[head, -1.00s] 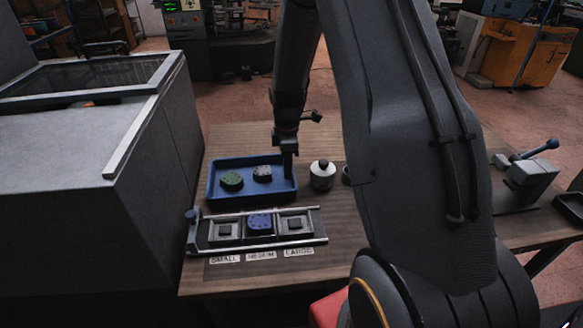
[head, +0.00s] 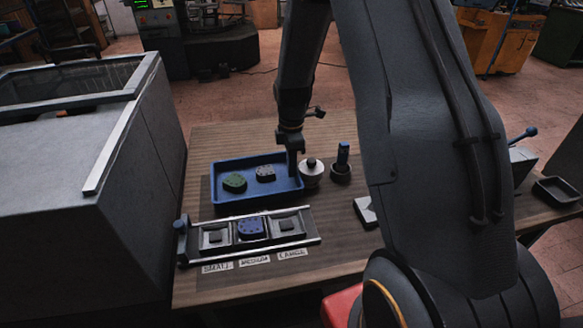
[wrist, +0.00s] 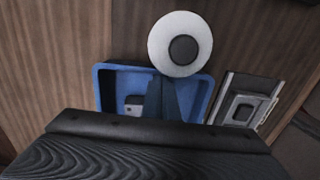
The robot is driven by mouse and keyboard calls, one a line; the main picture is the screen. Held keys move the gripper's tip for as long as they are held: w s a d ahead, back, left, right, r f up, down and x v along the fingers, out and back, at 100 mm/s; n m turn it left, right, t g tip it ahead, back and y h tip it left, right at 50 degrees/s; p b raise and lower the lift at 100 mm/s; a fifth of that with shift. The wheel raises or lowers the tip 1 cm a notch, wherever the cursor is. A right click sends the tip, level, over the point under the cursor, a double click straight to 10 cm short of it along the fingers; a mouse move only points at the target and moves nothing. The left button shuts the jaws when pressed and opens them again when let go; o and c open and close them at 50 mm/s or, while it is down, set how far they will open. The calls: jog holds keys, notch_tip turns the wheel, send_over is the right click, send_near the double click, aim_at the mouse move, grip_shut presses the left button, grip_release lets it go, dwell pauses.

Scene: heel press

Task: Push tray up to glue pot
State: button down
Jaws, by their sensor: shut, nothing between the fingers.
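The glue pot (head: 312,175), white with a dark knob, stands at the tray's right end. No gap shows between them in the head view. In the wrist view the pot (wrist: 160,58) overlaps the edge of the tray (wrist: 103,90), so I cannot tell if they touch. My gripper (head: 292,172) is shut and empty, pointing down inside the tray at its right wall. In the wrist view my fingers (wrist: 164,100) show dark inside the tray.
A fixture (head: 188,254) with a blue part (head: 250,228) in its middle pocket lies in front of the tray, above size labels. A dark cup (head: 341,173) stands right of the pot. A large grey cabinet (head: 60,200) borders the table's left. My arm covers the table's right part.

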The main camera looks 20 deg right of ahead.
notch_tip(320, 180, up, 10)
jog(key=p, duration=0.6)
jog(key=s+a+r+m+b, duration=0.1)
jog(key=s+a+m+b, duration=0.2)
jog(key=s+m, duration=0.5)
jog(key=s+a+r+m+t+b, duration=0.1)
jog(key=s+a+r+m+b, duration=0.1)
jog(key=s+m, duration=0.6)
jog(key=s+a+b, duration=0.1)
jog(key=s, duration=0.3)
jog(key=shift+s+r, duration=0.25)
jog(key=shift+s, duration=0.05)
